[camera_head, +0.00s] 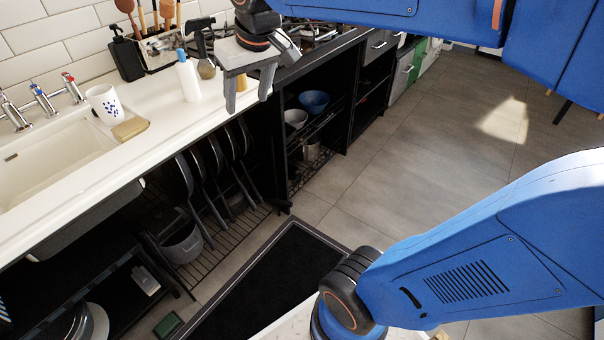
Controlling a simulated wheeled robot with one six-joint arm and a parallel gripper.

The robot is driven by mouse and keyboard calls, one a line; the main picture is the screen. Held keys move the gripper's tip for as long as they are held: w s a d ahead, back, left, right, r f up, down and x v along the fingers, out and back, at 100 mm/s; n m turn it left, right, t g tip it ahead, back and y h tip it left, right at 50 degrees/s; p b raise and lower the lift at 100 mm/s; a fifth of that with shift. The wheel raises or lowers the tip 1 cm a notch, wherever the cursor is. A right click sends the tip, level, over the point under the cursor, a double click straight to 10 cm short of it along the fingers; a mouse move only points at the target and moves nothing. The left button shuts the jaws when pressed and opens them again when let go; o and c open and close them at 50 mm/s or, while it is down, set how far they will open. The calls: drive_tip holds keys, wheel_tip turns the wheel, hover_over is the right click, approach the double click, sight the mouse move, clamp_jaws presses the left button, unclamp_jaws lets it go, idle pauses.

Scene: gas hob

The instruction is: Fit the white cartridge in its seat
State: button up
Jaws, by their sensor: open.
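I cannot make out the cartridge's seat in this view.
The white counter (158,150) holds a mug (104,104), a sponge (130,128), a dark soap bottle (126,58) and a utensil holder (160,48). Open shelves with pans lie below.

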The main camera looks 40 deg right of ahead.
drive_tip(key=s+d+f, duration=0.2)
drive_tip(key=s+f, duration=1.1)
drive_tip(key=s, duration=0.3)
drive_tip(key=shift+d+m, duration=0.25)
drive_tip(key=shift+m, duration=0.15)
drive_tip(key=shift+c, duration=0.3)
